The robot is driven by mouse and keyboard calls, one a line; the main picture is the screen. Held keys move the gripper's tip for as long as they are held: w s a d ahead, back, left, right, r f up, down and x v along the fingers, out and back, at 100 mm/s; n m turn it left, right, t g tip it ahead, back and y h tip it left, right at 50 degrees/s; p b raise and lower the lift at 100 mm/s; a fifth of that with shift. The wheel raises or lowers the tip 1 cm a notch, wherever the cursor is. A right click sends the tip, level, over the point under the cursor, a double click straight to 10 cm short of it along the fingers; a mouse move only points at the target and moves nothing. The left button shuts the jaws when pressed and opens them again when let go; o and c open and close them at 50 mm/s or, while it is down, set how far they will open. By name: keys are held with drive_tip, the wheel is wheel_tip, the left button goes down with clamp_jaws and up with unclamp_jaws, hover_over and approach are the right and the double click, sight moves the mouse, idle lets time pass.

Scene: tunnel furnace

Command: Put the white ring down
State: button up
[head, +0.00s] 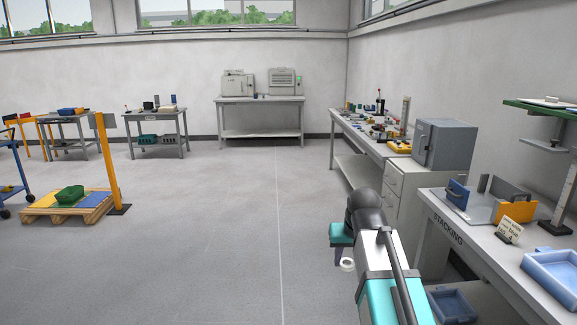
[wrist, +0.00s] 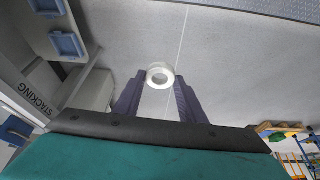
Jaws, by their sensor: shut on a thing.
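The white ring (head: 347,265) shows in the head view just below the end of my arm, over the open floor. In the wrist view the white ring (wrist: 160,75) is at the tips of my gripper (wrist: 159,84), between the two dark fingers. My gripper (head: 343,250) is shut on the ring and holds it in the air, left of the stacking bench. The fingers are small and partly hidden in the head view.
The stacking bench (head: 462,244) on the right carries a blue tray (head: 553,272) and a small sign (head: 509,229). A blue bin (head: 452,305) is low beneath it. A grey cabinet (head: 443,145) stands farther back. The floor (head: 215,235) to the left is clear.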

idle(0.4)
drive_tip(key=s+f, duration=0.5)
drive_tip(key=f, duration=0.1)
drive_tip(key=shift+s+f, duration=0.15)
drive_tip(key=shift+f, duration=0.2)
drive_tip(key=shift+s, duration=0.1)
